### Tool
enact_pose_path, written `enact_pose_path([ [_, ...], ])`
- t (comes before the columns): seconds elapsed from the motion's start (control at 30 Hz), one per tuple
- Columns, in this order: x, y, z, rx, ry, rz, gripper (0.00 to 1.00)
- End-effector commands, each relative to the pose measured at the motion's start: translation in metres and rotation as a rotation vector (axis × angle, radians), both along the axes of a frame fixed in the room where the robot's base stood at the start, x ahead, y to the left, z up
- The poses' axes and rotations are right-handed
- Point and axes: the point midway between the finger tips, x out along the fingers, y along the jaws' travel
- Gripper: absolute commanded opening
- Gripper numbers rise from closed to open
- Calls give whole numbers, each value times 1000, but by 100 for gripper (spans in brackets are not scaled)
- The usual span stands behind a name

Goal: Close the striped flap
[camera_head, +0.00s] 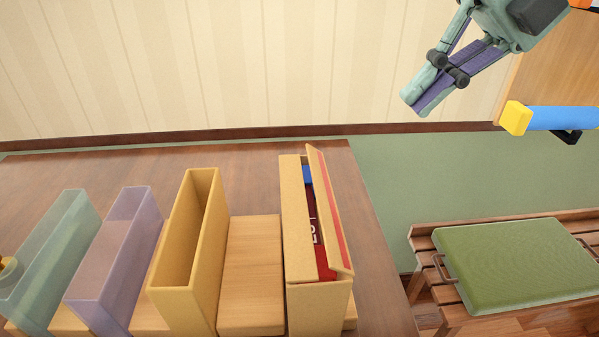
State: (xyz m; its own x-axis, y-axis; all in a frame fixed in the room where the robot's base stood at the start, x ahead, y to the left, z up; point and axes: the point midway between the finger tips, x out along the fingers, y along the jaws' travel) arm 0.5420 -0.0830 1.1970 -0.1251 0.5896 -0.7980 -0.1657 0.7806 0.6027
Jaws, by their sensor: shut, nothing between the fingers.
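The striped flap (330,212) is a narrow tan panel with a red stripe along its length. It stands raised and tilted along the right side of a tall tan box (297,225) on the wooden table. The box top is open, and a dark red item with pale lettering (321,243) and a blue item (307,175) show inside. My gripper (414,104) is at the upper right, shut and empty. It is up and to the right of the flap in the picture, apart from it.
Left of the box are a wooden block (251,270), an open yellow bin (182,250), a purple bin (108,255) and a teal bin (48,260). A bench with a green cushion (508,264) is at right. A blue-and-yellow bar (555,118) is at right.

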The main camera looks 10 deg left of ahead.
Motion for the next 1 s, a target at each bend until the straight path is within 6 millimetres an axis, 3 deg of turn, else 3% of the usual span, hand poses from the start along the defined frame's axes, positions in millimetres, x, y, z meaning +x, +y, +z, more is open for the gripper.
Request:
enact_pose_path([
  [0.27,-2,8,-12,-2,1,0,0],
  [0.7,-14,61,-83,-1,1,1,0],
  [1.0,-17,81,-109,0,0,0,0],
])
